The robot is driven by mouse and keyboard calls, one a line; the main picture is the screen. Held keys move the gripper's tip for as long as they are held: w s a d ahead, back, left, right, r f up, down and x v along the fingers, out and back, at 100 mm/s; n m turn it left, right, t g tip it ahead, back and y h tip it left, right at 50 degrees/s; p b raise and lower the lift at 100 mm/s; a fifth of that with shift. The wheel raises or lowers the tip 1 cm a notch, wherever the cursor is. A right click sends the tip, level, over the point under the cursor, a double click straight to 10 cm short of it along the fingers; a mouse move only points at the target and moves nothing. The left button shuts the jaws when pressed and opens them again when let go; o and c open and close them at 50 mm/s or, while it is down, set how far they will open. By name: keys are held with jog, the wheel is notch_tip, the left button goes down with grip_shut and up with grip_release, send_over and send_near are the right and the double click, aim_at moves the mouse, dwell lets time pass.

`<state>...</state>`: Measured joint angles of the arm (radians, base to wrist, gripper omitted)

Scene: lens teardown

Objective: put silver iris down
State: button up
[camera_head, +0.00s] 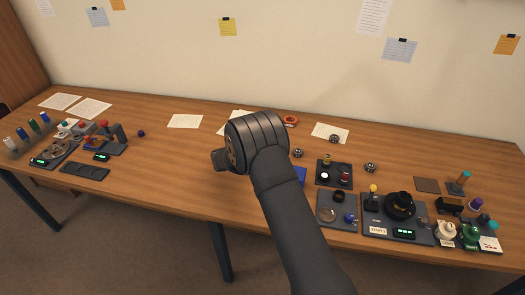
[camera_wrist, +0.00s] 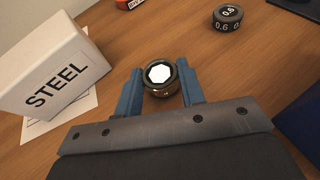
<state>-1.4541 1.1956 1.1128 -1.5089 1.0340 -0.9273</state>
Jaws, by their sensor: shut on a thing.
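The silver iris (camera_wrist: 160,77) is a small round ring with a dark rim, a brassy lower edge and a bright many-sided centre. In the wrist view it sits between the two blue fingers of my gripper (camera_wrist: 160,68), which is shut on it. Wood tabletop shows around it; I cannot tell whether it touches the table. In the head view my arm hides the iris and the fingers.
A white box marked STEEL (camera_wrist: 52,72) stands on paper left of my fingers. A dark numbered ring (camera_wrist: 228,18) lies at upper right, and an orange object (camera_wrist: 128,3) at the top edge. A blue tray (camera_wrist: 301,118) is at right. Equipment trays (camera_head: 340,224) fill the table's right side.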

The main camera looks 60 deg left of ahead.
notch_tip(320, 180, up, 3)
jog(key=shift+r, duration=0.1)
jog(key=w+d+r, duration=0.7)
jog(key=d, duration=0.2)
jog(key=w+n+g+y, duration=0.2)
jog(key=w+n+y, duration=0.25)
jog(key=w, duration=2.15)
send_over(313, 128)
jog(key=shift+y, duration=0.25)
notch_tip(313, 128, down, 7)
jog(key=shift+d+r, duration=0.1)
jog(key=shift+f, duration=1.95)
jog(key=shift+f, duration=0.1)
jog(key=o, duration=1.1)
jog(key=shift+c, duration=0.2)
